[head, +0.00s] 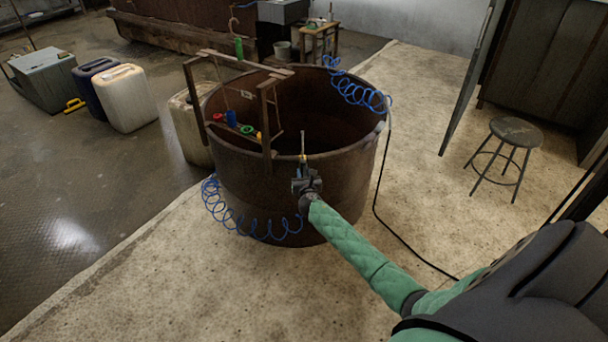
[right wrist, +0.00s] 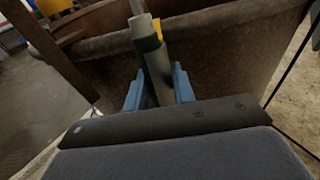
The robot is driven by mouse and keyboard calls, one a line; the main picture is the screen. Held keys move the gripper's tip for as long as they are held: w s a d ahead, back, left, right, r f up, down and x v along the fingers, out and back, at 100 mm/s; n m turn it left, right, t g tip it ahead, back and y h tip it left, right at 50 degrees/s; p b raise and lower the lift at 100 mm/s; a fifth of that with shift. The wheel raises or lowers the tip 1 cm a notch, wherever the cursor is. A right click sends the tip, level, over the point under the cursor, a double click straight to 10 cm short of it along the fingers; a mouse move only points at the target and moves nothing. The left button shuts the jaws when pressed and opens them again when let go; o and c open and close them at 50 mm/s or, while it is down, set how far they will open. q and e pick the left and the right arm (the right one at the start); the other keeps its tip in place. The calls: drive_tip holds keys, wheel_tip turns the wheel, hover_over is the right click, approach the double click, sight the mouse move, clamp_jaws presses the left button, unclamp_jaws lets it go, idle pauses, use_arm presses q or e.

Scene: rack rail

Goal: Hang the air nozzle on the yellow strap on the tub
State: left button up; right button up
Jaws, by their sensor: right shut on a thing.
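The rusty brown tub (head: 345,170) stands on the floor ahead. My right gripper (head: 305,174) is at the tub's near outer wall, just below the rim. It is shut on the grey air nozzle (head: 303,143), which points up past the rim. In the right wrist view the nozzle (right wrist: 149,42) stands between the blue fingers, slightly tilted, with a dark band near its top. A yellow piece (right wrist: 157,30) shows right behind it, perhaps the yellow strap. I cannot tell whether they touch. The strap is mostly hidden behind the nozzle. My left gripper is out of view.
A blue coiled hose (head: 231,226) hangs along the tub's near side; another coil (head: 355,92) is at the far right rim. A brown rack frame (head: 266,125) with coloured items rises at the tub's left. A stool (head: 515,132) stands right.

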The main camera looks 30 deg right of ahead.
drive_tip(key=shift+f+b, duration=0.35)
drive_tip(key=shift+f, duration=0.05)
drive_tip(key=shift+f, duration=0.35)
drive_tip(key=o, duration=0.8)
